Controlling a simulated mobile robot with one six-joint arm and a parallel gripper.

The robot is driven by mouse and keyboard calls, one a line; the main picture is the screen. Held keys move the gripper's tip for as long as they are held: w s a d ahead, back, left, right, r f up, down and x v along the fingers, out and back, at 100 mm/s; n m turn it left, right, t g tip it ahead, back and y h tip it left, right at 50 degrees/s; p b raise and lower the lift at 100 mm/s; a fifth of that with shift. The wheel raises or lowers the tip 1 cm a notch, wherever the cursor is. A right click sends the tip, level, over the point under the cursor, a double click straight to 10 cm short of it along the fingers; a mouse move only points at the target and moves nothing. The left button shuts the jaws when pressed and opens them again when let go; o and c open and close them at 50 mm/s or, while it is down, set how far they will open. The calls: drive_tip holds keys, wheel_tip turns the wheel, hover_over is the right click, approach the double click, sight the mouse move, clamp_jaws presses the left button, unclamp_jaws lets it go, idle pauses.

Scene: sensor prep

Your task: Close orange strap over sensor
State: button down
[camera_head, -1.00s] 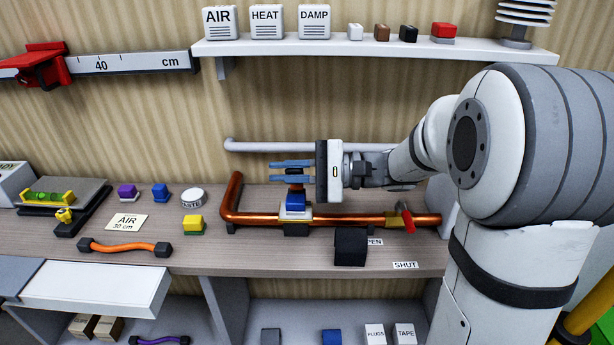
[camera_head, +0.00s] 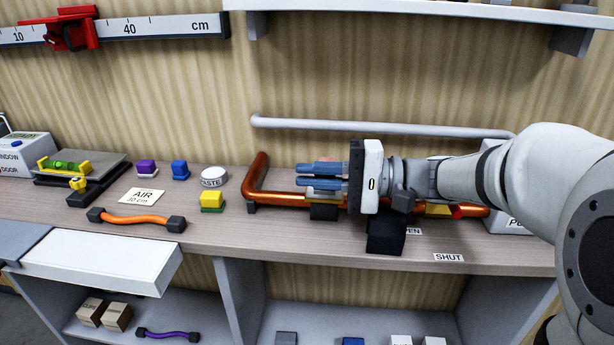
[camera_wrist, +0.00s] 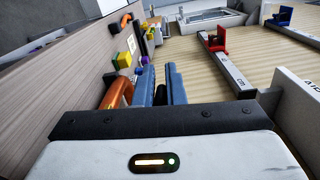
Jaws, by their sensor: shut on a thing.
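My gripper (camera_head: 305,177) is low over the orange pipe (camera_head: 270,193) on the bench, its blue fingers pointing left and close together. They are shut at the spot of the blue and white sensor, which they hide. In the wrist view the fingers (camera_wrist: 160,88) lie nearly parallel with a narrow gap. A dark block (camera_head: 323,212) shows under the pipe just below them.
A black box (camera_head: 386,238) is at the bench front below my wrist. A grey rail (camera_head: 380,130) runs behind.

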drive_tip(key=c, duration=1.5)
unclamp_jaws()
drive_tip(key=d+p, duration=0.1)
drive_tip(key=d, duration=0.7)
drive_tip(key=shift+r, duration=0.1)
drive_tip(key=shift+a, duration=0.1)
